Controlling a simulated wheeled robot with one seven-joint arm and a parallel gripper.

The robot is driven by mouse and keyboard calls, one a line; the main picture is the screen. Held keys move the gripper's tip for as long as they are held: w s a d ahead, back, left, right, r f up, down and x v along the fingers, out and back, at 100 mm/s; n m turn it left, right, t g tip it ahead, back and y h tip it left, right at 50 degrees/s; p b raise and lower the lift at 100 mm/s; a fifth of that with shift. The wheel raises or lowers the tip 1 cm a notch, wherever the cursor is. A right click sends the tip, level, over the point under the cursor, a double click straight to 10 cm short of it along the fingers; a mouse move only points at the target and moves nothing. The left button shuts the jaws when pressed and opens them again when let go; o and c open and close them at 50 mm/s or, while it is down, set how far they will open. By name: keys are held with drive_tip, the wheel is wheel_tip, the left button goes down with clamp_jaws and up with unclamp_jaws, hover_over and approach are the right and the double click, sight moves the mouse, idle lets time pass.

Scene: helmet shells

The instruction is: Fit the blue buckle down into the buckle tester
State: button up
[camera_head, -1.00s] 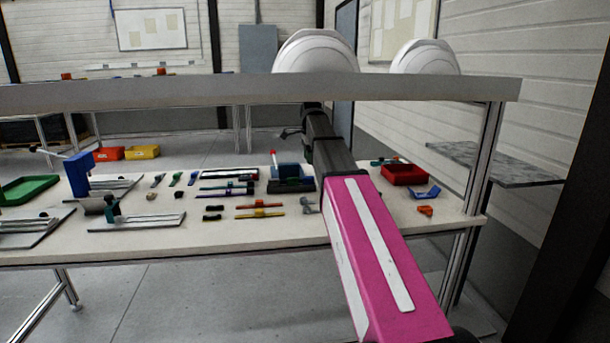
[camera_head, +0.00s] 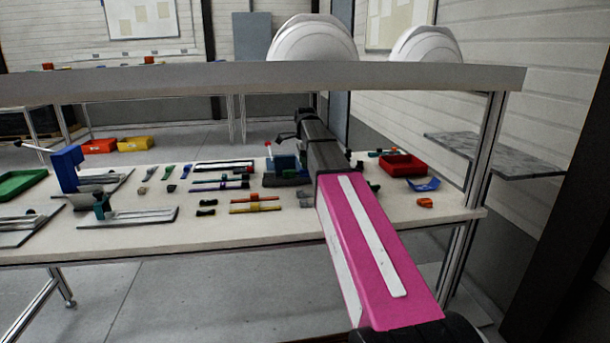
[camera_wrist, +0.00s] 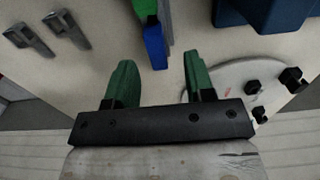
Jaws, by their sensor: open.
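In the wrist view a narrow blue piece (camera_wrist: 155,46), apparently the blue buckle, lies on the pale table with a green part joined or touching at its far end. My gripper (camera_wrist: 158,61) is open, its two green fingers apart. The blue piece shows between and beyond the fingertips; I cannot tell how far below it is. A blue device with a red-knobbed lever (camera_head: 285,165), apparently the buckle tester, stands mid-table, partly hidden by my arm. A large dark blue body (camera_wrist: 283,12) at the wrist view's upper right may be the same device. The head view hides my fingertips.
Two grey metal pieces (camera_wrist: 66,29) lie left in the wrist view; a pale round plate with black knobs (camera_wrist: 250,88) lies right. Straps and small clips cover the middle table. A red bin (camera_head: 402,166) stands right. A shelf (camera_head: 180,80) with white helmets (camera_head: 313,40) spans above.

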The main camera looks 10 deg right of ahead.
drive_tip(key=shift+s+a+f, duration=0.1)
drive_tip(key=shift+s+f, duration=0.05)
drive_tip(key=shift+f, duration=1.8)
clamp_jaws()
drive_tip(key=shift+r, duration=0.15)
drive_tip(key=shift+r, duration=0.55)
drive_tip(key=r, duration=0.1)
drive_tip(key=a+r, duration=0.1)
drive_tip(key=r, duration=0.1)
drive_tip(key=shift+s+r, duration=0.15)
drive_tip(key=shift+r, duration=0.05)
drive_tip(key=s+a+r, duration=0.3)
drive_tip(key=a+r, duration=0.3)
drive_tip(key=a, duration=0.4)
drive_tip(key=w+d, duration=0.2)
drive_tip(key=w, duration=0.9)
drive_tip(key=w+d, duration=0.2)
drive_tip(key=w, duration=0.8)
drive_tip(key=shift+w, duration=0.4)
